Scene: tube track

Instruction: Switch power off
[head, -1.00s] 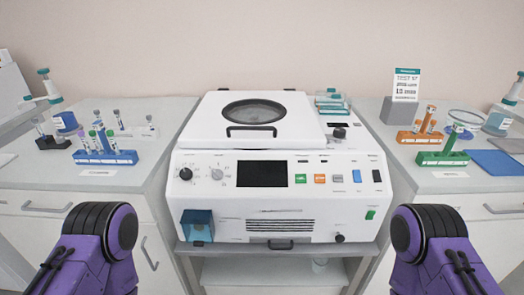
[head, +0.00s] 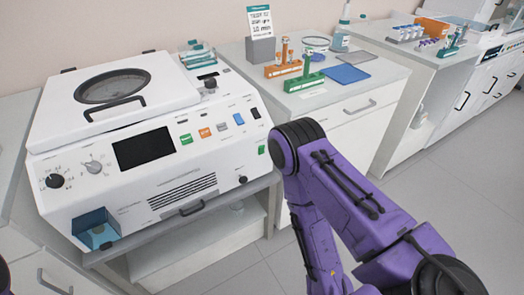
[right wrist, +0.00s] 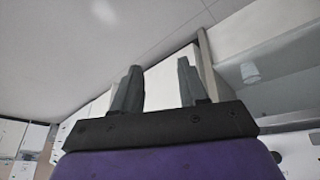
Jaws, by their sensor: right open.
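The white centrifuge (head: 170,190) stands on a grey bench at the left of the head view, its round-windowed lid (head: 112,88) closed. Its front panel has a dark screen (head: 143,148), two knobs, a green button (head: 186,139), an orange button (head: 205,132), a blue switch (head: 239,119) and a black rocker switch (head: 255,113). A small green switch (head: 262,149) sits lower right. Which one is the power switch I cannot read. In the right wrist view my right gripper (right wrist: 155,88) is open and empty, apart from the machine. My left gripper is not in view.
My purple right arm covers part of the floor and cabinet. The side counter holds an orange tube rack (head: 283,70), a green rack (head: 304,84), a blue mat (head: 347,73) and a sign (head: 260,22). The grey floor (head: 440,180) at right is clear.

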